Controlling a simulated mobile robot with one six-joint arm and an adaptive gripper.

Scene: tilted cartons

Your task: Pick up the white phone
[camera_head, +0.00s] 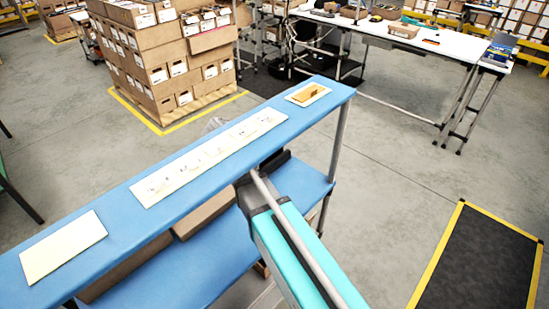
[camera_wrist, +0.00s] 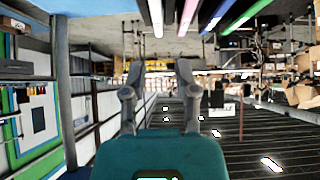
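I cannot make out a white phone for certain in either view. The head view shows a blue shelf (camera_head: 130,192) with flat cream panels on its top: a plain one (camera_head: 62,246) at the left, a long marked one (camera_head: 210,157) in the middle, and a small one with a tan patch (camera_head: 308,93) at the right end. My gripper (camera_wrist: 160,72) shows in the wrist view with its two fingers spread apart and nothing between them. My teal arm reaches up to the shelf's near side in the head view, and the gripper itself is hidden there.
A lower blue shelf (camera_head: 222,262) holds brown cartons. Stacked cartons (camera_head: 160,50) stand on a pallet behind. A white worktable (camera_head: 440,43) with small items stands at the back right. A black mat (camera_head: 480,262) with yellow edges lies at lower right. Grey floor between is clear.

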